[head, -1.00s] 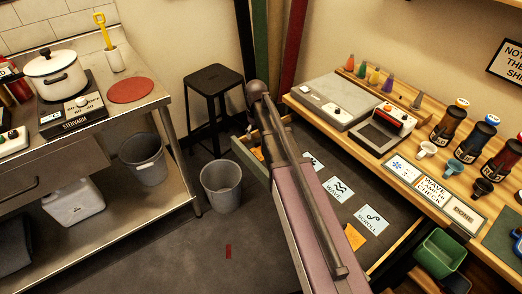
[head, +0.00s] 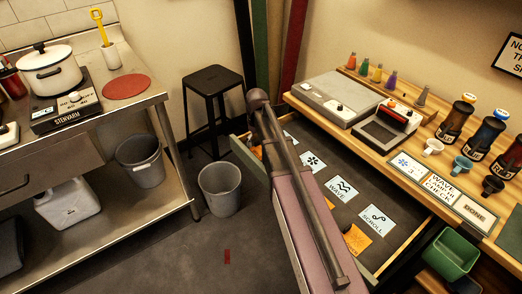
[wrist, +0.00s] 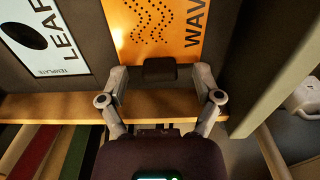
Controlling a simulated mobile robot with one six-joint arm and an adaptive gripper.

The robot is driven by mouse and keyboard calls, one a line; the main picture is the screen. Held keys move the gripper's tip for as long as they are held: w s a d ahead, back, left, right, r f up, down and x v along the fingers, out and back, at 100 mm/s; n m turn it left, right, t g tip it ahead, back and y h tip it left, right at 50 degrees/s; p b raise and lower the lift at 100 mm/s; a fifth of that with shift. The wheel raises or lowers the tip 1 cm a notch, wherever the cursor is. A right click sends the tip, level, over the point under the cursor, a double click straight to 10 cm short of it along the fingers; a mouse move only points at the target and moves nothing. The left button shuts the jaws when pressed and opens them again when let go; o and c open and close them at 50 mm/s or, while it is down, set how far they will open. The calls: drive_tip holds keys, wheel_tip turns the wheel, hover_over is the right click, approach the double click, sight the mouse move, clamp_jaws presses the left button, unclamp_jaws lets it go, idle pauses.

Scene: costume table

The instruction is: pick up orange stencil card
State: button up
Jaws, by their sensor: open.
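In the wrist view an orange stencil card (wrist: 155,32) with a dotted wave pattern and the letters "WAV" lies in the dark drawer, cut off by the top of the picture. My gripper (wrist: 160,74) is open, its two fingers spread at the card's near end. A dark block (wrist: 158,70) sits between the fingertips at the card's near edge. In the head view a sliver of orange card (head: 257,152) shows at the drawer's left end, mostly behind my arm. Another orange card (head: 356,239) lies at the drawer's near end. My gripper is hidden in the head view.
A white "LEAF" template card (wrist: 42,38) lies left of the orange card. The drawer's wooden wall (wrist: 60,106) runs beneath my fingers, and a grey side wall (wrist: 270,70) stands close on the right. Several pale blue cards, including "SCROLL" (head: 376,219), lie in the drawer.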

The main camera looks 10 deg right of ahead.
idle(0.4)
drive_tip(key=c, duration=1)
drive_tip(key=shift+o, duration=0.2)
drive_tip(key=shift+r, duration=0.1)
wheel_tip(320, 180, up, 10)
drive_tip(key=p, duration=1)
